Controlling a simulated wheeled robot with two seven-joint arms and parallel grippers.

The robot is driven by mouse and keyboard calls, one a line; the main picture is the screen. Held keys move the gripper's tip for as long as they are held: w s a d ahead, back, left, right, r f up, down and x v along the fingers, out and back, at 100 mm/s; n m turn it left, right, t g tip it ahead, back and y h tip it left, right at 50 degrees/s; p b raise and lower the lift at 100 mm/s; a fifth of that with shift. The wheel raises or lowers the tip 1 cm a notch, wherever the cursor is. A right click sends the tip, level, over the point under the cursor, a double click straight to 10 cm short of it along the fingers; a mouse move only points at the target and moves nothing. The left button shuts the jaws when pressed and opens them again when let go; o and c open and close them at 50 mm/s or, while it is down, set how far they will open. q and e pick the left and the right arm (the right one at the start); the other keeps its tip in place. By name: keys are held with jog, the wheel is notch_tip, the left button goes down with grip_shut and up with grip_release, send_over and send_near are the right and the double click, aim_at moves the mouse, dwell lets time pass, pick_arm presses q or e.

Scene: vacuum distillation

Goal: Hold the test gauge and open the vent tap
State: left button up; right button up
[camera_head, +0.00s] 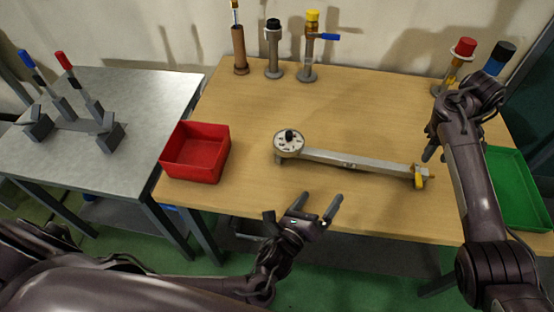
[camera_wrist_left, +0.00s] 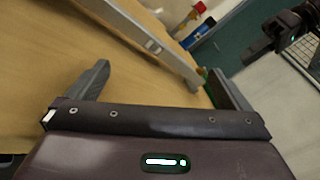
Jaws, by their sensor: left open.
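A round gauge (camera_head: 289,142) with a pale dial and black knob sits at the left end of a long grey bar on the wooden table. A yellow tap handle (camera_head: 419,179) is at the bar's right end. My left gripper (camera_head: 318,203) is open and empty, near the table's front edge, on the near side of the bar and apart from it. The left wrist view shows its spread fingers (camera_wrist_left: 160,72) and part of the bar (camera_wrist_left: 152,40) beyond them. My right gripper (camera_head: 434,149) hangs above the table near the tap; its jaw opening is unclear.
A red tray (camera_head: 196,152) is at the table's left, a green tray (camera_head: 518,188) at its right. Several capped upright fittings stand along the back, one with a blue handle (camera_head: 329,37). A grey side table (camera_head: 140,95) holds blue- and red-tipped tools. The table between gauge and back row is clear.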

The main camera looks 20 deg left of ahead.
aim_at(288, 142)
pick_arm(q)
jog(key=w+a+m+y, duration=0.1)
jog(key=w+a+m, duration=0.1)
jog(key=a, duration=0.2)
jog(key=w+a+r+m+y, duration=0.1)
jog(key=w+a+m, duration=0.1)
jog(key=a, duration=0.3)
jog(key=w+a+m, duration=0.2)
jog(key=w+a, duration=0.1)
jog(key=a, duration=0.1)
jog(key=shift+w+a+r+t+y, duration=0.2)
jog(key=shift+w+a+t+y, duration=0.1)
jog(key=shift+a+y, duration=0.1)
jog(key=shift+w+a+r, duration=0.1)
jog(key=shift+w+a, duration=0.1)
jog(key=shift+w, duration=0.1)
jog(key=w, duration=0.7)
jog(key=shift+w+d, duration=0.15)
jog(key=shift+d, duration=0.15)
